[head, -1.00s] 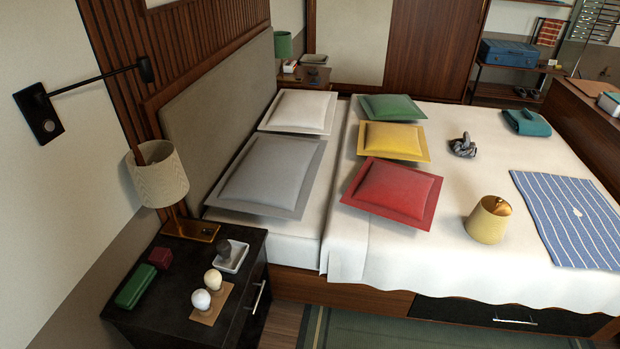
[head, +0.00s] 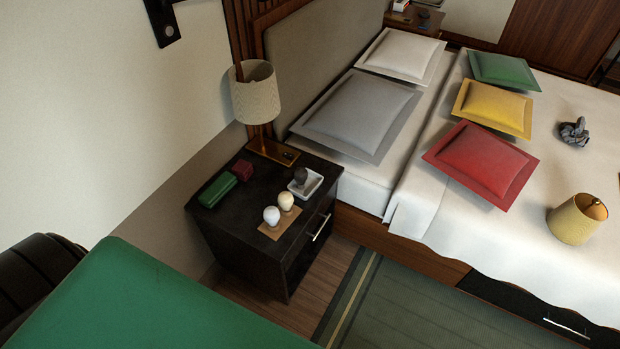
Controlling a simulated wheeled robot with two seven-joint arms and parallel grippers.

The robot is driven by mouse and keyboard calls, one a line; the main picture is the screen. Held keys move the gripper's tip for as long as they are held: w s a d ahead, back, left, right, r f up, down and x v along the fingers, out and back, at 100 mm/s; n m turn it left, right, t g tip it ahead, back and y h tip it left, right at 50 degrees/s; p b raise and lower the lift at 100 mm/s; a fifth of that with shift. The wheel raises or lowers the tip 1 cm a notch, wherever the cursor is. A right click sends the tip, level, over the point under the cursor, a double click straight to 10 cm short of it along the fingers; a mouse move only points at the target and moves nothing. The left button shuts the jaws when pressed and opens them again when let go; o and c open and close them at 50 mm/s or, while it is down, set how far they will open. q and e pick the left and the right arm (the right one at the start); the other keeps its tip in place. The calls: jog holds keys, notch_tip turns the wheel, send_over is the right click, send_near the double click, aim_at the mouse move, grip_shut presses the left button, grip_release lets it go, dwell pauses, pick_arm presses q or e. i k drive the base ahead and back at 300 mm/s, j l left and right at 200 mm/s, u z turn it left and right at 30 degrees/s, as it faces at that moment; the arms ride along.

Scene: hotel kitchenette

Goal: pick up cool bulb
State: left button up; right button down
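Two light bulbs stand close together on a tan pad on the dark nightstand. The nearer bulb (head: 271,215) is whiter, which fits the cool bulb. The other bulb (head: 286,201) just behind it is creamier and warmer in tone. The tan pad (head: 274,232) lies near the front edge of the nightstand (head: 246,255). Neither of my grippers is in the head view.
A small white dish (head: 305,187) holding a dark item, a green box (head: 218,190), a dark red box (head: 243,170) and a lamp (head: 256,100) share the nightstand. A large green surface (head: 130,300) fills the lower left. The bed stands right.

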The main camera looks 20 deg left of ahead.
aim_at(271, 214)
jog(key=i+u, duration=0.1)
jog(key=u, duration=0.35)
jog(key=l+u, duration=0.15)
jog(key=u, duration=0.3)
jog(key=i+l+u, duration=0.1)
jog(key=u, duration=0.35)
jog(key=i+u, duration=0.1)
jog(key=u, duration=0.65)
jog(key=i+u, duration=0.15)
jog(key=u, duration=0.25)
jog(key=i+u, duration=0.1)
jog(key=u, duration=0.25)
